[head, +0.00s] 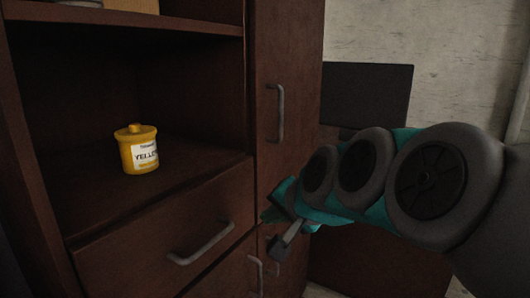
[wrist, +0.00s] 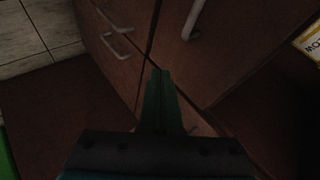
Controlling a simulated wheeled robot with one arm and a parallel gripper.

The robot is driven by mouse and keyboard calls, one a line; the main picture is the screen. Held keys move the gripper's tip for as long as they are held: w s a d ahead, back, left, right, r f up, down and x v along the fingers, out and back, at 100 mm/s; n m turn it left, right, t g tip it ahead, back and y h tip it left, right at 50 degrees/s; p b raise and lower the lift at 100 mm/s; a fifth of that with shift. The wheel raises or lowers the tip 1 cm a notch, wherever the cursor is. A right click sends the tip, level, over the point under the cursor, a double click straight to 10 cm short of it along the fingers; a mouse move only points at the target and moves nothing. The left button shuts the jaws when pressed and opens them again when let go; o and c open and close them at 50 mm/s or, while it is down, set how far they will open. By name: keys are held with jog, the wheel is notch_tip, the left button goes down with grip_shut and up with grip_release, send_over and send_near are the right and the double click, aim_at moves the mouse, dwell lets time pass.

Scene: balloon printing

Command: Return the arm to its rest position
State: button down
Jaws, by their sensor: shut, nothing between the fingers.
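My arm reaches in from the right of the head view, teal and grey with large round joints. My gripper (head: 272,228) is at its end, in front of the cabinet's lower drawers, small and dark in that view. In the wrist view my gripper (wrist: 160,75) has its fingers together, with nothing between them. It is apart from the yellow jar (head: 139,150), which stands upright on the open cabinet shelf to the left. Part of the jar's label also shows at the right edge of the wrist view (wrist: 311,42).
The dark brown cabinet (head: 288,170) has a drawer with a grey handle (head: 201,244) below the shelf and a tall door with a handle (head: 277,113). A dark panel (head: 368,92) stands by the wall behind my arm. Pale floor tiles (wrist: 30,35) show in the wrist view.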

jog(key=s+d+f+n+g+h, duration=0.2)
jog(key=s+d+f+g, duration=0.3)
jog(key=s+f, duration=0.6)
jog(key=s+d+f+n+g+h, duration=0.3)
jog(key=s+d+f, duration=0.6)
jog(key=s+f, duration=0.3)
jog(key=s+n+g, duration=0.1)
jog(key=s+g, duration=0.1)
jog(key=shift+s+g, duration=0.2)
jog(key=shift+g, duration=0.2)
